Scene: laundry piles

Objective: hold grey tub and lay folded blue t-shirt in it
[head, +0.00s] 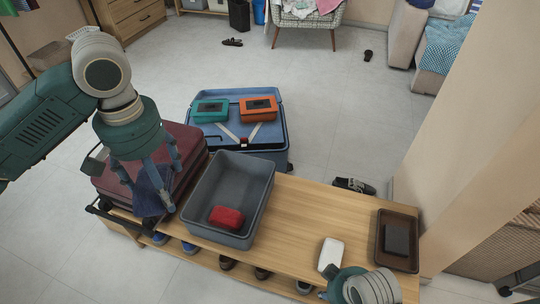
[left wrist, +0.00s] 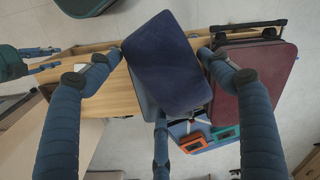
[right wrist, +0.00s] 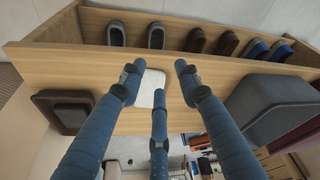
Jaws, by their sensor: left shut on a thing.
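The folded blue t-shirt (head: 152,192) hangs from my left gripper (head: 150,178), which is shut on it above the maroon suitcase, left of the tub. In the left wrist view the t-shirt (left wrist: 168,62) is a flat, dark blue rectangle. The grey tub (head: 262,190) stands upright on the wooden bench with a red bundle (head: 226,217) inside. In the right wrist view part of the tub (right wrist: 270,105) shows at the right. My right gripper (right wrist: 158,85) is open and empty above the bench's front edge, near a white item; it is apart from the tub.
The wooden bench (head: 310,215) has bare room right of the tub. A white item (head: 331,255) and a brown tray (head: 398,262) with a dark object lie there. Shoes sit underneath. A maroon suitcase (head: 185,143) and an open blue suitcase (head: 240,97) with teal and orange boxes stand behind.

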